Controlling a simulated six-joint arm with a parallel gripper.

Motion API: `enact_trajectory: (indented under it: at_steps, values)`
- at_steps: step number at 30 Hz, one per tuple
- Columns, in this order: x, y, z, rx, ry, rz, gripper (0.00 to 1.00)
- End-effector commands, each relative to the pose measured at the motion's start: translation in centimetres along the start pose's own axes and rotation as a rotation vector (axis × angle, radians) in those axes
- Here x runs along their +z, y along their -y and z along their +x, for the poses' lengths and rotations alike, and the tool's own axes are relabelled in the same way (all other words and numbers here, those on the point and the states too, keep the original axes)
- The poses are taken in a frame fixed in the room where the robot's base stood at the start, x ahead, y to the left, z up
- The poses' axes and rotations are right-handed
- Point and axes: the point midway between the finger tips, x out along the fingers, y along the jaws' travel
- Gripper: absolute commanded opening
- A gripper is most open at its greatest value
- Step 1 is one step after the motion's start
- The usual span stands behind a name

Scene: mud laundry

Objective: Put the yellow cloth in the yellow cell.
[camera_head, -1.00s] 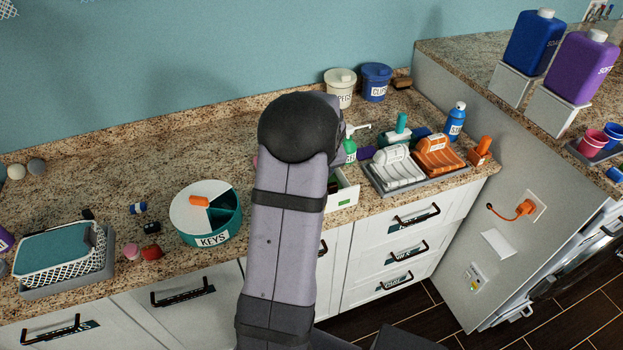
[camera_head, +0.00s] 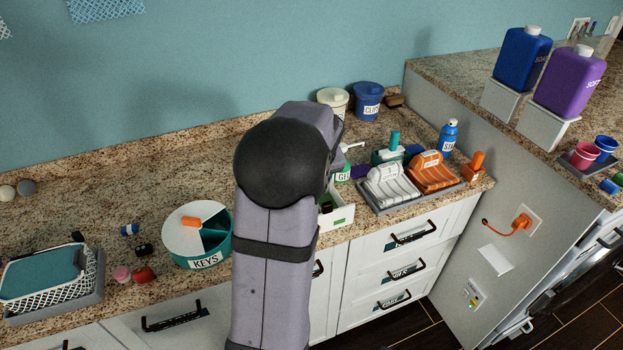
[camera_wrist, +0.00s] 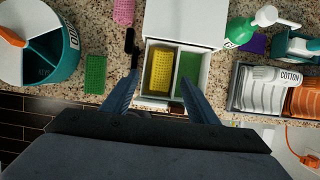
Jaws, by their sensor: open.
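The yellow cloth (camera_wrist: 160,66) has a waffle texture and lies in the left cell of an open white drawer box (camera_wrist: 144,61) in the wrist view. Under its lower end a plain yellow strip of the yellow cell (camera_wrist: 158,100) shows. The right cell (camera_wrist: 190,66) is green. My gripper (camera_wrist: 159,76) is open, with one blue finger on each side of the yellow cloth in the picture; I cannot tell how high it is above it. In the head view my arm hides the gripper and most of the drawer (camera_head: 342,217).
A green cloth (camera_wrist: 95,74) and a pink cloth (camera_wrist: 123,12) lie on the counter left of the drawer. The round KEYS container (camera_head: 205,256) is farther left. A green spray bottle (camera_wrist: 240,30) and a tray with white and orange holders (camera_head: 412,197) stand to the right.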

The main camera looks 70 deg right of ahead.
Motion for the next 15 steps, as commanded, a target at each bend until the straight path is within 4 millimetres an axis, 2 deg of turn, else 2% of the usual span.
enact_trajectory:
  at_steps: [6, 15]
  values:
    - [0.1, 0.2, -3.8, -0.005, 0.006, 0.000, 0.54]
    - [0.1, 0.1, -6.2, -0.003, 0.004, 0.002, 0.54]
